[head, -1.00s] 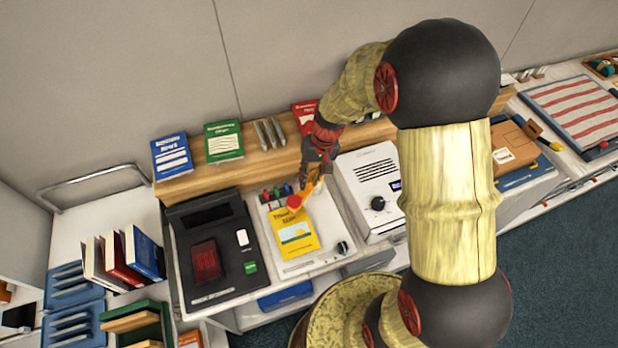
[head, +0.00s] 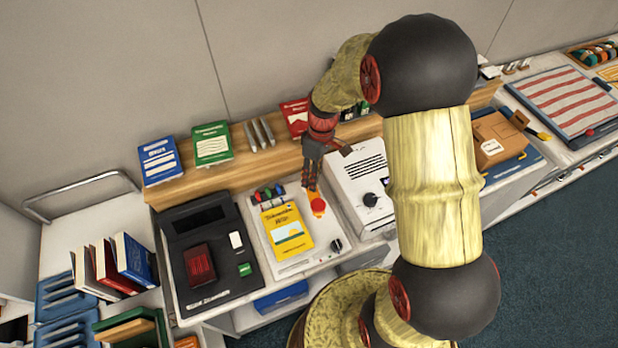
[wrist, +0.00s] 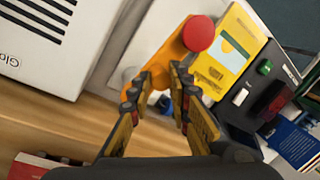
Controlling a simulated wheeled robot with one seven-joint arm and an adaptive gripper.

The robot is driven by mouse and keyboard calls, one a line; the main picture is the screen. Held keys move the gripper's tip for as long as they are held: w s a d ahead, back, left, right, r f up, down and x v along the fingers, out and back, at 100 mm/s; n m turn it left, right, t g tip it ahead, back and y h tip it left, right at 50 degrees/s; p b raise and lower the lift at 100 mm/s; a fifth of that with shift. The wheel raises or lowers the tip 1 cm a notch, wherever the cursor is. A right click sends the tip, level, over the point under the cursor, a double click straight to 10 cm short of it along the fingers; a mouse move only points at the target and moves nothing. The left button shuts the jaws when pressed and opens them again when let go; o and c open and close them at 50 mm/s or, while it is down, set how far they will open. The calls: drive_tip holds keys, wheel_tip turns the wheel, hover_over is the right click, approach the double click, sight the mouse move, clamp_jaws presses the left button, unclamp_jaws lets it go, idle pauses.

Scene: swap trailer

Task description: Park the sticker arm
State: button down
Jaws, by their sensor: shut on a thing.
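The sticker arm is an orange bar with a round red knob (head: 318,205). It stands on the white sticker plate (head: 290,268), at the plate's right side next to the white box. In the wrist view the orange bar (wrist: 164,52) runs from the red knob (wrist: 198,33) down between my fingers. My gripper (head: 310,184) is shut on the orange arm near its rear end; it also shows in the wrist view (wrist: 160,82). A yellow book (head: 286,230) lies on the plate, left of the arm and clear of it. The arm's pivot is hard to make out.
A white box with a dial (head: 362,185) stands close on the right. A black device with a red block (head: 208,245) is on the left. Small coloured bottles (head: 268,194) stand behind the yellow book. A wooden shelf (head: 240,170) with books runs behind.

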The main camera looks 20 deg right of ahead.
drive_tip(key=shift+d+n, duration=0.4)
drive_tip(key=shift+n, duration=0.5)
drive_tip(key=c, duration=1.7)
unclamp_jaws()
drive_tip(key=shift+c, duration=0.2)
drive_tip(key=shift+o, duration=0.5)
drive_tip(key=shift+r, duration=0.1)
drive_tip(key=v, duration=1.2)
drive_tip(key=shift+w, duration=0.15)
drive_tip(key=shift+a, duration=0.15)
